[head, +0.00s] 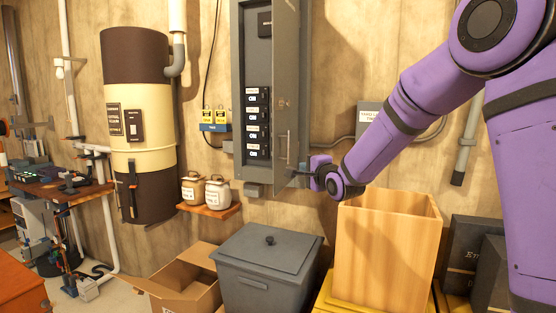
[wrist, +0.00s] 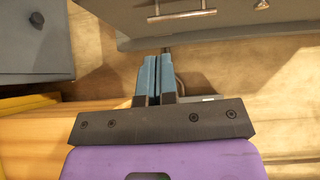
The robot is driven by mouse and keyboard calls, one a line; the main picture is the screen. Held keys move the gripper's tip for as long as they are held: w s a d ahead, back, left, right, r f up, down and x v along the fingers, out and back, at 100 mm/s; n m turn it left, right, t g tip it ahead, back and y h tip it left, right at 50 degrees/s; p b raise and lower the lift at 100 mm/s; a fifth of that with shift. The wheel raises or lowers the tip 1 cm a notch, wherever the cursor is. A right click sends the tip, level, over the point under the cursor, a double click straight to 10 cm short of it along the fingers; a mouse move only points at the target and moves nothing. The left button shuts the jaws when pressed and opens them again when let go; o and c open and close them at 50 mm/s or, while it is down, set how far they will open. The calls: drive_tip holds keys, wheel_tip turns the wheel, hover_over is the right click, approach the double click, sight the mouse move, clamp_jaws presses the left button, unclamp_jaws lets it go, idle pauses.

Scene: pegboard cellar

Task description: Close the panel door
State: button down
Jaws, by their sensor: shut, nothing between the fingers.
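The grey panel door (head: 292,75) stands swung out at the right side of the wall-mounted electrical panel (head: 241,90), whose breakers (head: 258,122) are exposed. A metal handle (head: 289,148) shows on the door. My gripper (head: 303,167) is at the lower right edge of the door. In the wrist view my gripper's blue fingers (wrist: 153,77) are together and empty, pointing toward the grey door (wrist: 240,22), with its handle (wrist: 181,14) beyond them. The fingertips look close to the door's edge; I cannot tell whether they touch it.
Below stand a lidded grey bin (head: 268,262), a tall open wooden box (head: 388,250) and a cardboard box (head: 185,285). Two jars sit on a small shelf (head: 210,211) left of the panel. A water heater (head: 138,120) is farther left.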

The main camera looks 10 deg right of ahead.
drive_tip(key=w, duration=0.1)
approach(275, 157)
drive_tip(key=w+d, duration=0.2)
drive_tip(key=w, duration=0.2)
drive_tip(key=shift+w+a+f, duration=0.1)
drive_tip(key=shift+w+a, duration=0.85)
drive_tip(key=shift+a, duration=0.1)
drive_tip(key=shift+w+a, duration=0.4)
drive_tip(key=shift+a, duration=0.1)
drive_tip(key=shift+a, duration=0.1)
